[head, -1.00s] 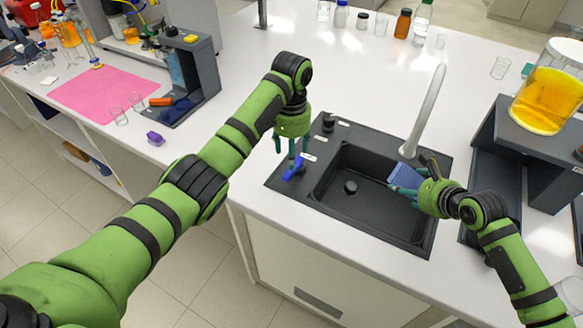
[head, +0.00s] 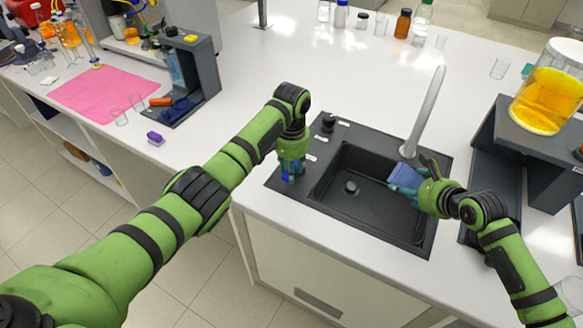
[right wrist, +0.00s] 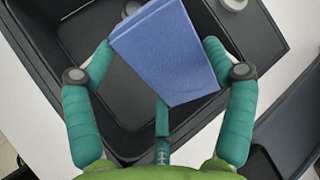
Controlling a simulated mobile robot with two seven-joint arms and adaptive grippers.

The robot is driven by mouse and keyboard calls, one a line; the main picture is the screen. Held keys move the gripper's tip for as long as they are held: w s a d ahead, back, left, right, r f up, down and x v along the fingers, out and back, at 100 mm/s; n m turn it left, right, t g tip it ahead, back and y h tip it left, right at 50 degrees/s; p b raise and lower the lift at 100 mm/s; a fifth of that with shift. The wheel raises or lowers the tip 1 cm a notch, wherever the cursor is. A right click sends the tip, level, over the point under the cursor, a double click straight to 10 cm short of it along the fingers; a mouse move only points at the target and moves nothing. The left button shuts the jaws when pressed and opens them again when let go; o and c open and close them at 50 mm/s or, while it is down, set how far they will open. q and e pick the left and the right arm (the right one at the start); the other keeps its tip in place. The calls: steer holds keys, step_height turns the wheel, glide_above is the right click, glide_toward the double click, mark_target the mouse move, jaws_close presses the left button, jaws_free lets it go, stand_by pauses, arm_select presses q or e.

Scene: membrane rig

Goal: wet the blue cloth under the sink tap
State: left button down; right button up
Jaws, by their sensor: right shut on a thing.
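The blue cloth (head: 404,175) is in my right gripper (head: 412,184), over the right side of the black sink basin (head: 352,205). In the right wrist view the cloth (right wrist: 168,52) is a flat, folded blue piece between the fingers. The pale curved tap (head: 426,108) stands behind the cloth. No water stream can be made out. My left gripper (head: 291,174) is low at the blue lever (head: 287,178) on the sink's left deck. Its fingers mostly hide the lever, so I cannot tell how tightly they close.
A dark stand with a jar of yellow liquid (head: 545,98) is close to the right arm. A pink mat (head: 102,92), a dark rack (head: 200,75) and a purple block (head: 155,138) are at the left. Glassware and bottles (head: 402,24) line the back.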

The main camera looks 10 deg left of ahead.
mark_target(287, 170)
arm_select(q)
steer(key=shift+w+a+m, duration=0.1)
steer(key=shift+a+m, duration=0.25)
steer(key=shift+m, duration=0.4)
steer(key=shift+w+a+m, duration=0.1)
steer(key=shift+a+m, duration=0.2)
steer(key=shift+m, duration=0.45)
steer(key=c, duration=0.8)
jaws_free()
steer(key=shift+c, duration=0.2)
step_height(287, 170, up, 12)
